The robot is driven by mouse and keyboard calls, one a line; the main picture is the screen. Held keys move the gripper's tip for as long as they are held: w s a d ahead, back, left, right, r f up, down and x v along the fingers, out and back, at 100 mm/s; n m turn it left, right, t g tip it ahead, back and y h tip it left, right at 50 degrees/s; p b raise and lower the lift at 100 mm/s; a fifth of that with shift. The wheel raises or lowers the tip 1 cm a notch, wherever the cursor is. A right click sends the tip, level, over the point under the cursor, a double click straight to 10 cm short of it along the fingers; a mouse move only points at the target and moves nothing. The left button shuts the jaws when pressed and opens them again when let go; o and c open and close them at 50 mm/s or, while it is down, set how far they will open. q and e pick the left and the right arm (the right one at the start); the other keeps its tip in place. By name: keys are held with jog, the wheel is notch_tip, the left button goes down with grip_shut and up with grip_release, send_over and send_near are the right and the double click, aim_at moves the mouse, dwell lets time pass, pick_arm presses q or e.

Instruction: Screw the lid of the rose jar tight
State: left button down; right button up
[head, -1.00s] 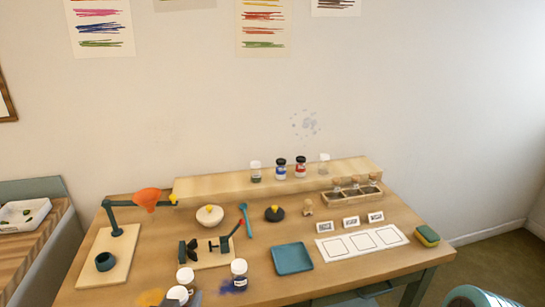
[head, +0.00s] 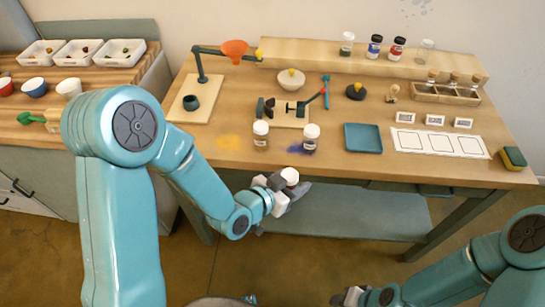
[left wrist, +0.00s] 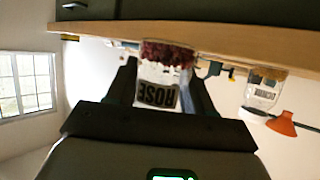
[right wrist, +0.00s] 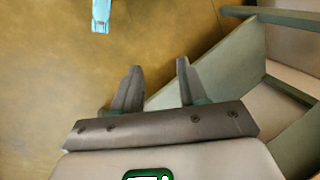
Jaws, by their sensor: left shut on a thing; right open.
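The rose jar (left wrist: 158,88) shows upside down in the left wrist view, with dark red stuff in clear glass and a ROSE label. My left gripper (head: 281,189) is shut on it, one finger on each side, just off the table's front edge. The jar's white lid (head: 290,175) shows on top in the head view; I cannot tell how tight it sits. My right gripper (head: 345,297) is low at the bottom of the head view, apart from the jar. In the right wrist view it is open and empty (right wrist: 160,82).
Two white-lidded jars (head: 260,135) (head: 311,138) stand near the front of the table (head: 340,190), beside yellow and blue powder. A teal tray (head: 363,138) lies to their right. A clamp (head: 290,107) stands behind them. A lower shelf (head: 350,215) is under the table.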

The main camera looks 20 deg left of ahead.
pick_arm(q)
jog(key=s+d+f+m+g+h, duration=0.1)
jog(key=d+f+m+h, duration=0.1)
jog(key=d, duration=0.3)
jog(key=shift+f+m+g+h, duration=0.3)
jog(key=shift+f+g, duration=0.1)
jog(key=shift+f, duration=0.25)
jog(key=shift+s, duration=0.1)
